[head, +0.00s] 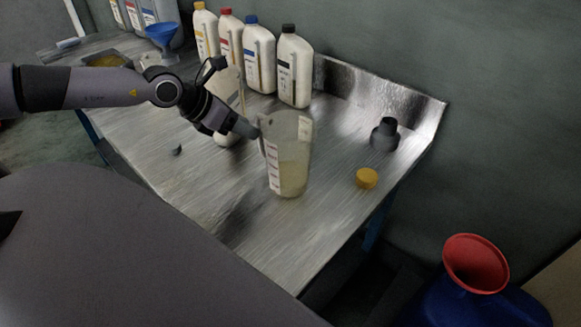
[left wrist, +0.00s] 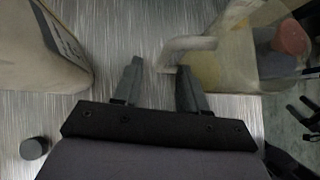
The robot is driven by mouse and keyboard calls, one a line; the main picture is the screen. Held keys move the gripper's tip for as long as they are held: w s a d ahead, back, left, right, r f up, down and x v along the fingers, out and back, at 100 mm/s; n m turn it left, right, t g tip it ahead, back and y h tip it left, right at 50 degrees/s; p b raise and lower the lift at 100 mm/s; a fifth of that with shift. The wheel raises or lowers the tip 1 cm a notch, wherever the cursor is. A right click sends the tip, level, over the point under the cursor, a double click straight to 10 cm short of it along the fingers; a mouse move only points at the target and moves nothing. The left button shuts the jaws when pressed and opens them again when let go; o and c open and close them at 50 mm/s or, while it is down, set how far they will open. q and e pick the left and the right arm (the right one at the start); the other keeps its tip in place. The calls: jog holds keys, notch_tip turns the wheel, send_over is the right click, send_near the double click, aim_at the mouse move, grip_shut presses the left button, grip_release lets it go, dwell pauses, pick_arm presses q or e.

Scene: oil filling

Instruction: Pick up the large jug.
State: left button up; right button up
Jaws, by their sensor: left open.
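The large jug (head: 305,150) is clear, with a white scale strip and a pale yellowish lower part. It stands upright on the metal bench (head: 240,215). In the left wrist view the jug (left wrist: 240,60) is at the upper right, its pale handle (left wrist: 190,43) reaching left toward the fingertips. My left gripper (head: 245,128) is open at the jug's left side, close to the handle. In the left wrist view the gripper (left wrist: 159,75) has nothing between its fingers; I cannot tell whether a finger touches the handle. My right gripper is not in view.
A pale bottle (head: 229,88) stands behind my left gripper. Several white bottles with coloured caps (head: 259,57) line the wall. A yellow cap (head: 367,178) and a dark spout (head: 385,134) lie right of the jug. The bench front is clear.

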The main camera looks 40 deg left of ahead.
aim_at(261, 149)
pick_arm(q)
jog(key=shift+p+x, duration=0.5)
jog(key=shift+x, duration=2.35)
jog(key=shift+s+d+f, duration=0.1)
jog(key=shift+s+d, duration=0.1)
grip_shut()
